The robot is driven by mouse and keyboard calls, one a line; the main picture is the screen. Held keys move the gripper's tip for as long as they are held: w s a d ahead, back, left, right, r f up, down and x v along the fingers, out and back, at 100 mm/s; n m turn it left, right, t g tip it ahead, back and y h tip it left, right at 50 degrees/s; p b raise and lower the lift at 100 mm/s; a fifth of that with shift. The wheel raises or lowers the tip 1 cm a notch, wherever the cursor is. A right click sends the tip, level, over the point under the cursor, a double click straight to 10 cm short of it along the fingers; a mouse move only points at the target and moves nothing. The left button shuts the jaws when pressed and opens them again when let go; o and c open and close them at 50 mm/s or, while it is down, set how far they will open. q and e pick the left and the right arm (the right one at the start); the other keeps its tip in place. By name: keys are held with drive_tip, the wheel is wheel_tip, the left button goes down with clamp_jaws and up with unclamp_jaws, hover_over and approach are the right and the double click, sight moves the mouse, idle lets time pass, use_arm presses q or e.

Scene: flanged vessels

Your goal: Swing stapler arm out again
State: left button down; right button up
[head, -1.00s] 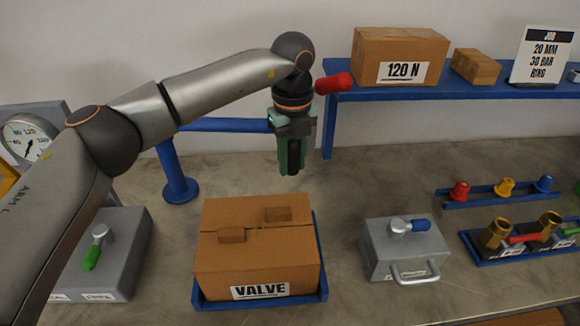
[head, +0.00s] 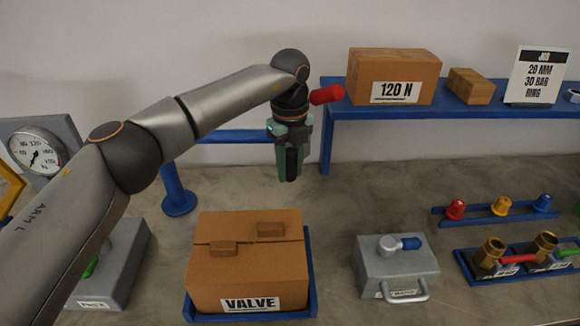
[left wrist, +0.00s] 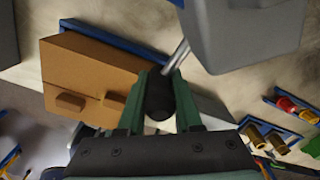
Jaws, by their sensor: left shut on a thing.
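A blue post (head: 178,196) stands behind the carton, left of my left gripper. A horizontal blue arm (head: 238,137) runs from near its top to behind my gripper. My left gripper (head: 289,176) points down at the right end of this arm, shut on a black knob (left wrist: 158,96) between its fingers. In the left wrist view a metal rod (left wrist: 177,55) runs from the knob toward a grey block (left wrist: 250,35). A red handle (head: 327,94) sticks out right of my wrist. I cannot tell how the handle and block join the arm. My right gripper is not in view.
A VALVE carton (head: 248,262) sits in a blue tray below the gripper. A grey case (head: 396,262) stands to its right, brass fittings (head: 490,252) farther right. A blue shelf (head: 440,112) with a 120 N box (head: 395,75) is close right. A gauge (head: 37,150) stands left.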

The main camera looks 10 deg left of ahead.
use_arm(q)
drive_tip(key=c, duration=0.6)
unclamp_jaws()
drive_tip(key=shift+r, duration=0.15)
wheel_tip(320, 180, up, 12)
drive_tip(key=shift+r, duration=0.15)
